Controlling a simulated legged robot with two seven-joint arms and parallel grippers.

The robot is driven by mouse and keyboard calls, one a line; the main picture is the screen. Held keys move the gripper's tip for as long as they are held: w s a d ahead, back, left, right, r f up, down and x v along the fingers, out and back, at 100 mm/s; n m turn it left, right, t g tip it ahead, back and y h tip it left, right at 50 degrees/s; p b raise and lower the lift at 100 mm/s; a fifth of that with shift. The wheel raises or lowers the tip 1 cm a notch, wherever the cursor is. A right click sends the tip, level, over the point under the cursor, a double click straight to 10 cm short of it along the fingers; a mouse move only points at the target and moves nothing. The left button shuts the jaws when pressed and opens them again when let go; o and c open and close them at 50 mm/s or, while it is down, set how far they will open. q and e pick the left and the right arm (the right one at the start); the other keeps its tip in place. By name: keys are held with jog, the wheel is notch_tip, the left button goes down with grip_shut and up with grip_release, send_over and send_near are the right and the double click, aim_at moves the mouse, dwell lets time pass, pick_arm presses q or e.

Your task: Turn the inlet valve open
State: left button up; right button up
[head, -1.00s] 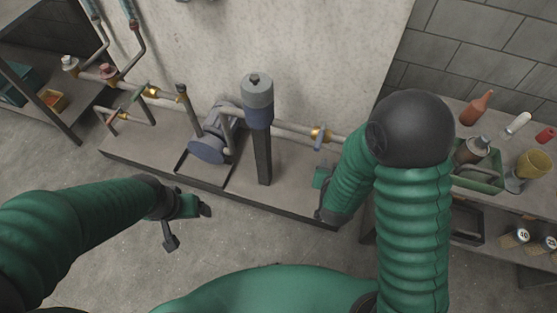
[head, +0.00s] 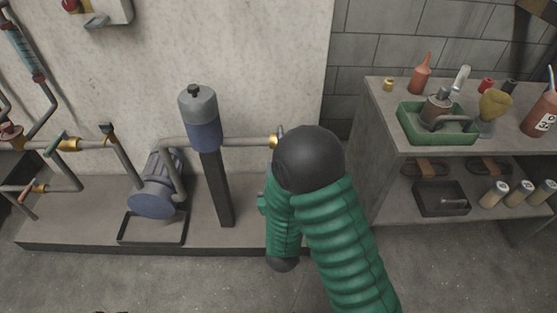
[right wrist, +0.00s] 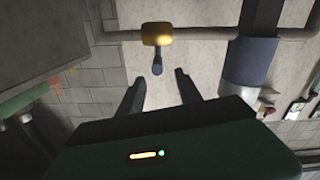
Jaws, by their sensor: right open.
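A brass valve (right wrist: 156,34) with a dark blue handle (right wrist: 157,66) sits on a grey pipe in the right wrist view. In the head view the same brass fitting (head: 274,141) shows just left of my right arm's black elbow, its handle partly hidden. My right gripper (right wrist: 158,79) is open and empty, its two fingers pointing at the handle, which is just beyond and between the tips. No contact shows. In the head view my arm hides the fingers. Another brass valve (head: 69,144) with a green handle (head: 56,145) is at far left. My left gripper is not in view.
A blue-grey cylinder (head: 204,128) on a dark post stands left of my right arm; it shows close to the right finger in the right wrist view (right wrist: 250,62). A blue pump (head: 152,192) stands further left. A shelf (head: 390,190) with a green tray (head: 408,128) is at right.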

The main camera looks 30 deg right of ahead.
jog(key=b+x, duration=0.6)
jog(key=x, duration=0.3)
jog(key=shift+s+d, duration=0.1)
jog(key=shift+d, duration=0.05)
grip_shut()
jog(key=shift+f, duration=0.1)
dwell(1.0)
